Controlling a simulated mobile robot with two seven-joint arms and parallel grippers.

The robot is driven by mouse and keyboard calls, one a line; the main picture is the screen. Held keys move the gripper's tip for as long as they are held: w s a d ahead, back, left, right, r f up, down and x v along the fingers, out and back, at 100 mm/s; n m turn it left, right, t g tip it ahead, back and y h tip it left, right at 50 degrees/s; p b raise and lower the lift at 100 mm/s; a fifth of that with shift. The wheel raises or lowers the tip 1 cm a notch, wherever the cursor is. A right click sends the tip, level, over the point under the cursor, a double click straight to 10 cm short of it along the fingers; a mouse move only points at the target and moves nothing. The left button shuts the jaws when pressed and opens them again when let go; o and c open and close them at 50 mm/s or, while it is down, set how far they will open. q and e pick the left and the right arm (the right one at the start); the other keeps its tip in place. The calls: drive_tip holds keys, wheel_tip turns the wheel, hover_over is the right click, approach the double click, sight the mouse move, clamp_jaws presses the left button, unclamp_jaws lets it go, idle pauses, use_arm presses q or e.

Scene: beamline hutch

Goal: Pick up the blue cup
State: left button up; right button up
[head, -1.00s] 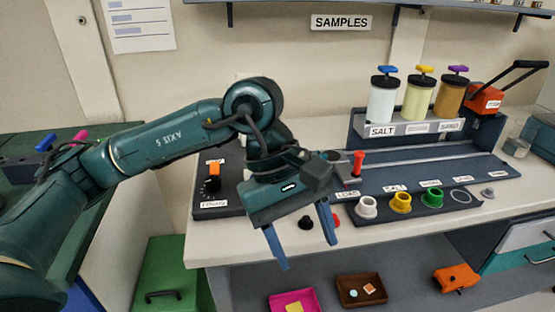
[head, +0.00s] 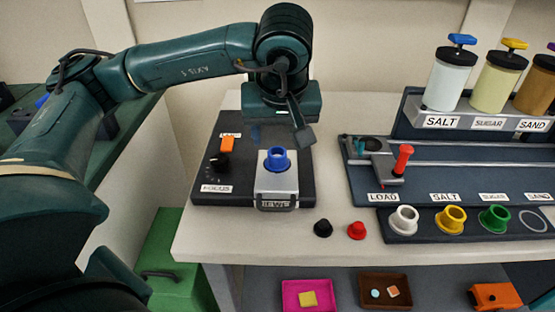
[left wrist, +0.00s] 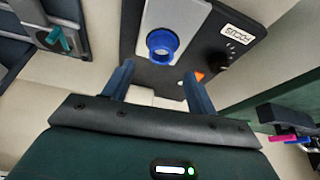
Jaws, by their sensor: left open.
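The blue cup (head: 277,160) stands upright on a grey block (head: 276,186) on the dark board marked FOCUS (head: 212,165). My left gripper (head: 272,130) is just behind and above the cup in the head view, its fingers mostly hidden behind its own body and mount. In the left wrist view the fingers (left wrist: 158,74) are open and empty. The blue cup (left wrist: 162,44) shows there beyond the fingertips, roughly in line with the gap and apart from both fingers. My right gripper is in neither view.
The board carries an orange switch (head: 227,144) and a black knob (head: 217,162). Small black (head: 323,228) and red (head: 357,230) pieces lie in front. White (head: 404,219), yellow (head: 451,220) and green (head: 495,218) cups stand right, below a rail with a red-handled carriage (head: 402,160).

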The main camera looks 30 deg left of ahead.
sight(277, 150)
use_arm(q)
drive_tip(key=x, duration=0.5)
drive_tip(key=shift+s+f, duration=0.2)
drive_tip(key=shift+f, duration=0.25)
drive_tip(key=shift+d, duration=0.1)
drive_tip(key=shift+c, duration=0.3)
drive_tip(key=c, duration=1.1)
drive_tip(key=shift+r, duration=0.2)
